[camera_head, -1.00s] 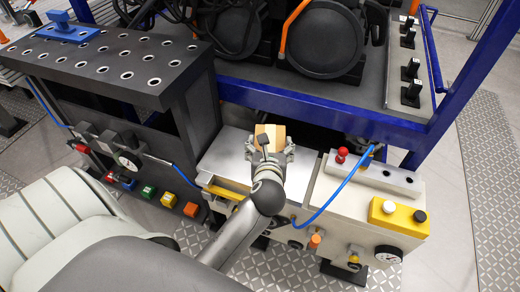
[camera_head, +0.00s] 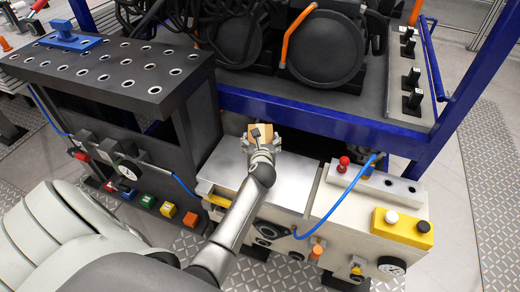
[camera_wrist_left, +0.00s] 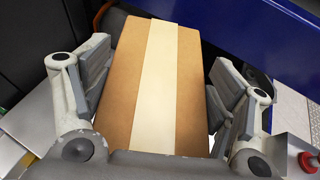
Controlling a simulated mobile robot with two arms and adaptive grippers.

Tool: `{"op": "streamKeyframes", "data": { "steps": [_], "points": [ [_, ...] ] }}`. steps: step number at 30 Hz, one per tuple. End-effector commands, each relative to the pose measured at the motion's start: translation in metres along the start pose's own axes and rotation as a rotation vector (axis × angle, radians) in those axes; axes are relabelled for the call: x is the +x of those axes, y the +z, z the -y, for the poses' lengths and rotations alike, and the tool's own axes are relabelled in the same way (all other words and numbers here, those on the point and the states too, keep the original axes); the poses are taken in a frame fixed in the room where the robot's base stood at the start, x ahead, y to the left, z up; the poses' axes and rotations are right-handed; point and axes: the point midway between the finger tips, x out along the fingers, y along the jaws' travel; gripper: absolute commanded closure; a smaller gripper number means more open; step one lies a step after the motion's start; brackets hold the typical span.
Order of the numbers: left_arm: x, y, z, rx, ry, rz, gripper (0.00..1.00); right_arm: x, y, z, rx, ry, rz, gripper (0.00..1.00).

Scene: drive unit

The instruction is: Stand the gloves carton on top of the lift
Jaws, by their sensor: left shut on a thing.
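The gloves carton (camera_head: 254,131) is a brown box with a pale tape band. My left gripper (camera_head: 262,143) is shut on it. In the left wrist view the carton (camera_wrist_left: 160,85) fills the middle, between the two fingers of the left gripper (camera_wrist_left: 160,95). The lift appears to be the cream unit with a flat silver top (camera_head: 283,185), below the blue frame. The carton shows at the back edge of that top; whether it touches anything there is hidden. My right gripper is not in view.
A blue frame beam (camera_head: 315,123) runs just behind the carton. A black perforated bench (camera_head: 190,105) stands to the left. A red knob (camera_head: 343,163), a blue hose (camera_head: 335,212) and a yellow button box (camera_head: 402,228) are to the right. The silver top's front part is bare.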

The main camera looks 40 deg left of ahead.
Motion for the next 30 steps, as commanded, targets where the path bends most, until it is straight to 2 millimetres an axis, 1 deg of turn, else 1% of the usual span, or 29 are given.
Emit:
{"op": "streamKeyframes", "data": {
  "steps": [5,9,12,23,24,28,29,30],
  "points": [
    [0.011,-0.005,-0.002,-0.001,0.0,0.003,0.73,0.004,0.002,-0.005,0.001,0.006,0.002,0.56],
    [0.02,-0.026,-0.001,-0.003,-0.002,0.0,0.73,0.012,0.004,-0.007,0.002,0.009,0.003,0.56],
    [0.024,-0.032,-0.002,-0.002,-0.002,0.003,0.73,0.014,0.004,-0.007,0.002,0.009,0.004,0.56],
    [0.025,-0.035,-0.002,0.0,-0.002,0.003,0.73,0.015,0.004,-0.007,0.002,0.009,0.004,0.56],
    [0.025,-0.037,-0.002,0.001,-0.001,0.0,0.19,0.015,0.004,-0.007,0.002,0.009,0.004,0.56],
    [0.024,-0.036,-0.002,0.0,-0.001,0.0,0.02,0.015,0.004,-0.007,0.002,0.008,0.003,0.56],
    [0.024,-0.036,-0.002,0.0,-0.001,0.0,0.0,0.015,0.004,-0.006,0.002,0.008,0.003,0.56],
    [0.024,-0.036,-0.002,0.0,-0.001,0.0,0.0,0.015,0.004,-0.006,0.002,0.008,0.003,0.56]
  ]
}}
